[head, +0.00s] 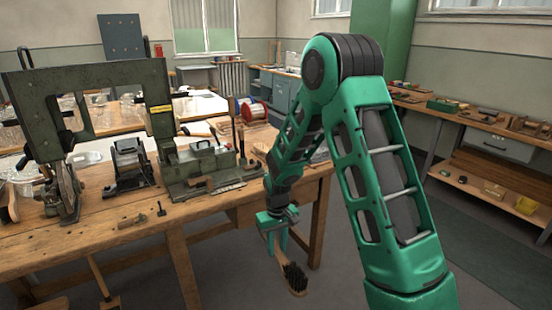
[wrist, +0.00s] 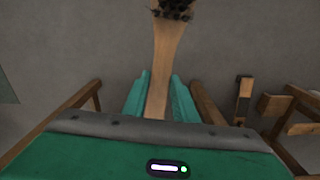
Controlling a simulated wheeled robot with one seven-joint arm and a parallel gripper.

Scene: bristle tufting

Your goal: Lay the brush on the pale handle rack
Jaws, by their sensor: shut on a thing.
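My gripper (head: 275,232) is in front of the workbench's right end, below its top, over the floor. It is shut on the handle of a wooden brush (head: 297,291) with dark bristles, which hangs down at a slant with its bristle end lowest. In the wrist view the pale wooden handle (wrist: 166,55) runs between the two green fingers (wrist: 159,90). The dark bristles (wrist: 172,10) are cut off by the top edge. I cannot pick out the pale handle rack with certainty in either view.
The wooden workbench (head: 95,240) carries a large green press (head: 95,85), a smaller black machine (head: 130,170) and a green machine (head: 205,165). A red spool (head: 252,108) stands farther back. Shelves (head: 490,180) line the right wall.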

